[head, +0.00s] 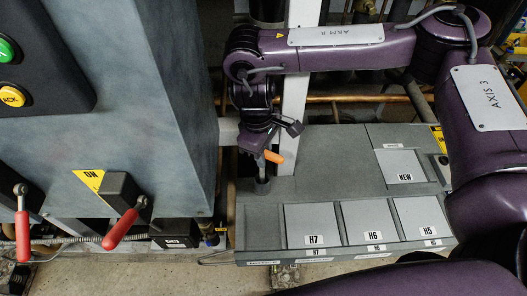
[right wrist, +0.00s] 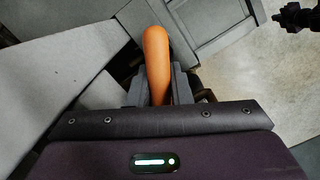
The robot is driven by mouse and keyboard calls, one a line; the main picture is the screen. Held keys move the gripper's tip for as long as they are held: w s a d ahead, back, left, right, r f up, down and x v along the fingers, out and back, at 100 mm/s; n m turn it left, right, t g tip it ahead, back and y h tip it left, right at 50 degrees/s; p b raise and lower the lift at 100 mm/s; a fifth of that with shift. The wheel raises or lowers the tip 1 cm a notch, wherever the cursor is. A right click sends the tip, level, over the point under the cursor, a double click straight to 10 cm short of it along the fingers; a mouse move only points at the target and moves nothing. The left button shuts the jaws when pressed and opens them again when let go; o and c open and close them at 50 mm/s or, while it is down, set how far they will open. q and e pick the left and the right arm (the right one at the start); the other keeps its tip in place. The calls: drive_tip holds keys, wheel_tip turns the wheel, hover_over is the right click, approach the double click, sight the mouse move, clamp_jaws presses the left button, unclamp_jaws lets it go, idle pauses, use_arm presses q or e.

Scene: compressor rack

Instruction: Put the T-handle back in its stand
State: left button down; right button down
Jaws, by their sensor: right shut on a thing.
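The T-handle has an orange grip (head: 274,157). My right gripper (head: 264,149) is shut on that grip, above the left end of the grey bench. In the right wrist view the orange grip (right wrist: 156,62) stands out from between the jaws (right wrist: 157,85). Below the gripper, a short grey upright piece (head: 262,186) shows at a dark spot on the bench top. It looks like the stand. I cannot tell whether the shaft is inside it. A dark jointed shape (right wrist: 297,17) at the wrist view's top right looks like my left gripper; its jaws are unclear.
The grey bench (head: 270,222) has lidded panels marked H7 (head: 312,226), H6 (head: 366,222), H5 (head: 422,218) and NEW (head: 400,167). A large grey cabinet (head: 140,60) with red-handled levers (head: 121,229) stands close on the left. Pipes (head: 345,99) run behind the bench.

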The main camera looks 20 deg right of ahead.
drive_tip(key=shift+f, duration=0.3)
idle(0.7)
drive_tip(key=c, duration=1.2)
unclamp_jaws()
drive_tip(key=shift+c, duration=0.2)
drive_tip(key=shift+r, duration=0.1)
drive_tip(key=shift+w+a+r+b, duration=0.15)
drive_tip(key=shift+r+b, duration=0.1)
drive_tip(key=shift+r, duration=1.65)
drive_tip(key=shift+w+a+r+b, duration=0.15)
drive_tip(key=shift+r+b, duration=0.1)
drive_tip(key=shift+r, duration=1.65)
drive_tip(key=shift+s, duration=0.1)
